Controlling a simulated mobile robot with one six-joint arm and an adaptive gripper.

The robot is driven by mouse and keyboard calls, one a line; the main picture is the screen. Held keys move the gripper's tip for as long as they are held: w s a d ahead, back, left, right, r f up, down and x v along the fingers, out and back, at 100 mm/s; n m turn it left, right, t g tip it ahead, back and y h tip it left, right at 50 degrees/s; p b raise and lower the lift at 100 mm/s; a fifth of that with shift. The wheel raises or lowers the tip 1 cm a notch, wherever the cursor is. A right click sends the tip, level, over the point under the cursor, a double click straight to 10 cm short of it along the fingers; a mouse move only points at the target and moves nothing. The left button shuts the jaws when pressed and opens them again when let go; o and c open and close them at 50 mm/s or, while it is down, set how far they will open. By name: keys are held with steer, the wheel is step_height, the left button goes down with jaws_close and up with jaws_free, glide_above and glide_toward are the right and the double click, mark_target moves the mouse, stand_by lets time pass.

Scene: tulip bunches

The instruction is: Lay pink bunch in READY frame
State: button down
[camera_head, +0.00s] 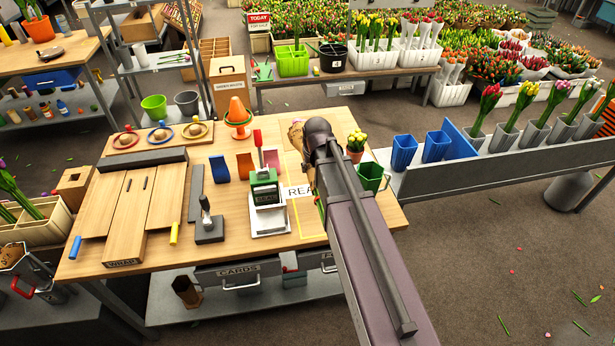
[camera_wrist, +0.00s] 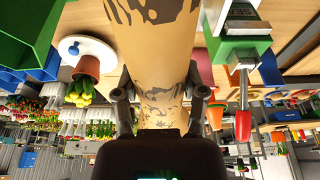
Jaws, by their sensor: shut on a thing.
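My gripper (camera_wrist: 158,75) is shut on a bunch's tan, dark-patterned paper wrap (camera_wrist: 155,25), with one finger on each side. In the head view a piece of the wrap (camera_head: 296,134) shows left of my wrist, near the table's back right. The flowers are hidden, so I cannot tell their colour. The READY frame (camera_head: 306,215) is a yellow outline on the table's right part. Its white label (camera_head: 298,191) reads "REA", the rest hidden behind my arm. The wrap is at the frame's far end; whether it touches the table I cannot tell.
A green-and-silver stamp press (camera_head: 267,200) stands just left of the frame. Tulips in grey holders (camera_head: 503,137) stand at right.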

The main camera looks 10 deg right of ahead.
steer(key=w+d+f+b, duration=0.2)
steer(key=w+f+b, duration=1)
steer(key=f, duration=0.2)
steer(key=shift+w+b, duration=0.3)
steer(key=shift+w, duration=0.05)
steer(key=shift+f, duration=0.15)
steer(key=shift+f+b, duration=2.75)
steer(key=shift+b, duration=0.15)
steer(key=shift+c, duration=0.4)
jaws_free()
steer(key=shift+a, duration=0.1)
